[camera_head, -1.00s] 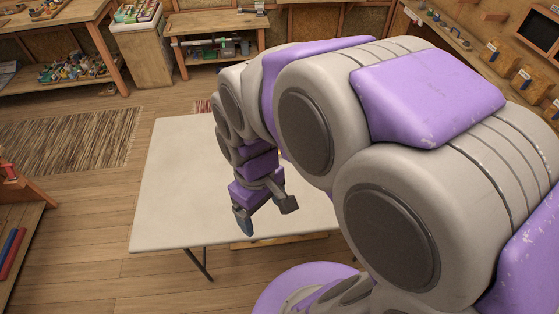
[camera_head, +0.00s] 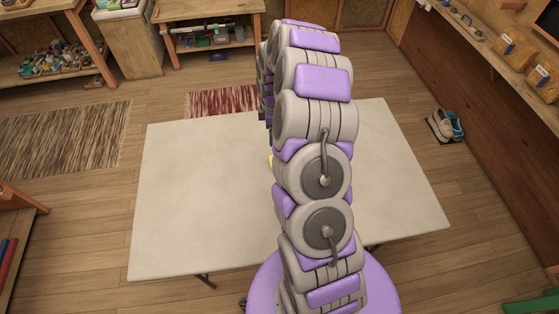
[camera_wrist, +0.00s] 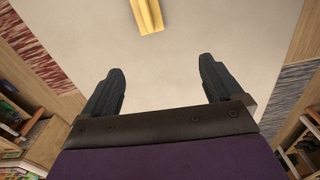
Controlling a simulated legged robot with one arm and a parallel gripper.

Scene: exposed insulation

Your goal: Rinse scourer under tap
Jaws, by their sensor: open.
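My gripper (camera_wrist: 161,72) is open and empty in the wrist view, its two dark fingers wide apart above a pale table top. A yellow, bar-like object (camera_wrist: 147,14) lies on the table beyond the fingertips, cut off by the top edge of the view. I cannot tell whether it is the scourer. A small yellow bit (camera_head: 270,160) shows beside my arm in the head view, mostly hidden by the arm. My gripper is hidden behind the arm there. No tap shows in either view.
The pale table (camera_head: 195,205) is otherwise bare where visible. A red rug (camera_head: 222,101) lies behind it and a striped rug (camera_head: 62,138) to the left. Shoes (camera_head: 445,125) sit on the floor at right. Wooden workbenches and shelves line the walls.

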